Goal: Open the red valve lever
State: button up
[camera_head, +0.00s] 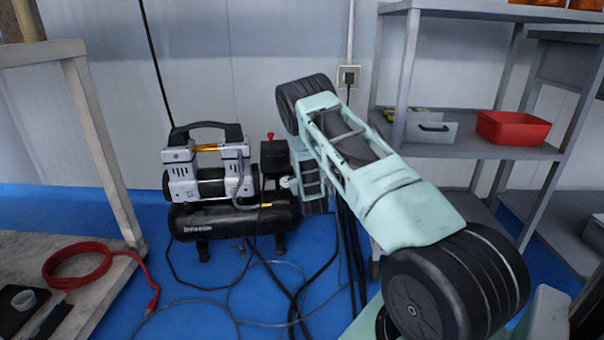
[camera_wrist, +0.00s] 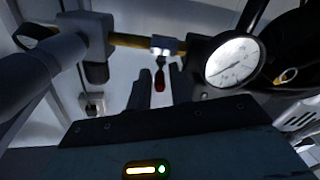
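In the head view, the black air compressor (camera_head: 232,217) stands on the blue floor left of my arm. I cannot make out the lever or the fingertips there.
A round pressure gauge (camera_wrist: 232,62) sits right of the valve, close to my fingers. A red knob (camera_head: 270,136) tops the compressor's black box. Cables and hoses (camera_head: 285,270) lie on the floor. A grey shelf (camera_head: 455,148) with a red bin (camera_head: 513,127) stands right.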

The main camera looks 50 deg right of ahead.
grip_shut()
jog(key=shift+d, duration=0.1)
jog(key=n+t+y+p, duration=0.1)
jog(key=y, duration=0.1)
jog(key=n+t+y+p, duration=0.1)
jog(key=n+y, duration=0.1)
jog(key=d+n+t+y+p, duration=0.1)
jog(key=y, duration=0.1)
jog(key=shift+s+n, duration=0.3)
jog(key=shift+s, duration=0.05)
